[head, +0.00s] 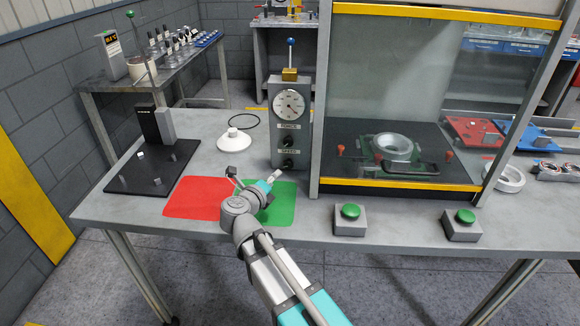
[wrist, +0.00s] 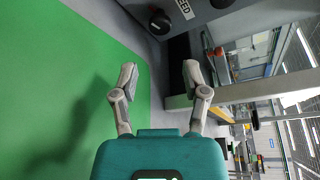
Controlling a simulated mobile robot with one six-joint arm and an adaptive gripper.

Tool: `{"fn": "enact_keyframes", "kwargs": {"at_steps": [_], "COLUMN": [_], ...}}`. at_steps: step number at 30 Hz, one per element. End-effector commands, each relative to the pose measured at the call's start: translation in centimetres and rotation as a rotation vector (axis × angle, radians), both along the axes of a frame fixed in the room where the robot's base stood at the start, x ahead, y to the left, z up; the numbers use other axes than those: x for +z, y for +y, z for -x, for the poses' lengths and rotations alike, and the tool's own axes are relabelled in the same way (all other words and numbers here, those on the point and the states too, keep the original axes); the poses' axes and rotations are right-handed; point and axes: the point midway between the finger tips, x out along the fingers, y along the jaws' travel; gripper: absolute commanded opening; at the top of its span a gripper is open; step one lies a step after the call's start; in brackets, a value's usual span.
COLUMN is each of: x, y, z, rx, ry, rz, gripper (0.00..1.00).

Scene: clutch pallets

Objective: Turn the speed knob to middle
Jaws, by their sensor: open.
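The speed knob (head: 288,164) is a small dark round knob low on the front of a grey control box (head: 276,156), under the SPEED label. It also shows in the wrist view as a black knob (wrist: 160,22) at the top, beside the partly visible label. My gripper (head: 277,176) is just in front of and below the knob in the head view. Its two fingers are spread and empty in the wrist view (wrist: 160,72). The knob lies beyond the fingertips, roughly in line with the gap, apart from them. The knob's pointer setting is too small to tell.
A second dark knob (head: 288,141), under FORCE and a round dial (head: 290,106), sits above the speed knob. A glass-fronted cabinet frame (head: 321,120) stands close to the right. Red (head: 190,197) and green (head: 283,211) mats lie on the table. Green buttons (head: 350,212) are at right.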

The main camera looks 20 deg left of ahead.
Motion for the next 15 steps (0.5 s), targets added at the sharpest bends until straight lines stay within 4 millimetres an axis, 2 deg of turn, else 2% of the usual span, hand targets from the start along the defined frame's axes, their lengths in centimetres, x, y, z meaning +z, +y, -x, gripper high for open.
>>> {"fn": "enact_keyframes", "kwargs": {"at_steps": [15], "x": [-1.6], "y": [-0.8], "z": [-7.9], "rx": [-0.002], "ry": [0.0], "rz": [0.0], "gripper": [0.59]}}
